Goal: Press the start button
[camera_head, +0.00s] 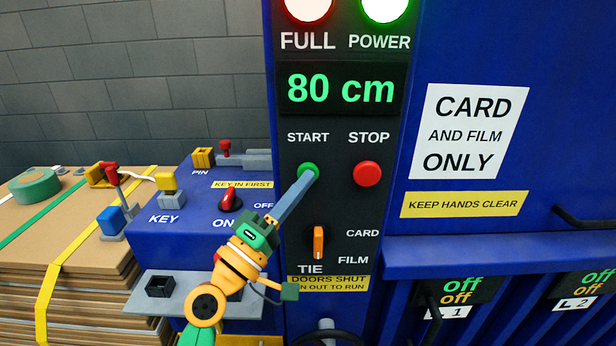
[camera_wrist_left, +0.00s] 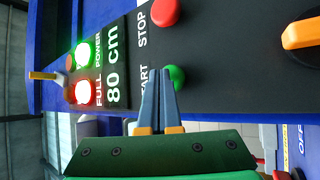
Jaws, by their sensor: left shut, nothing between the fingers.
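The green START button (camera_head: 309,168) is on the black control panel, under the START label and left of the red STOP button (camera_head: 367,173). My left gripper (camera_head: 304,180) reaches up from below with shut, empty fingers. Its tips overlap the lower edge of the green button in the head view. In the left wrist view the green START button (camera_wrist_left: 178,74) shows right beside the shut fingertips (camera_wrist_left: 160,76), which partly cover its edge. I cannot tell whether they touch. My right gripper is not in view.
The display (camera_head: 340,88) reads 80 cm; the FULL lamp (camera_head: 308,8) glows red and the POWER lamp (camera_head: 382,8) green. An orange selector knob (camera_head: 319,242) sits below the buttons. A red key switch (camera_head: 229,199) and strapped cardboard (camera_head: 62,247) are at the left.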

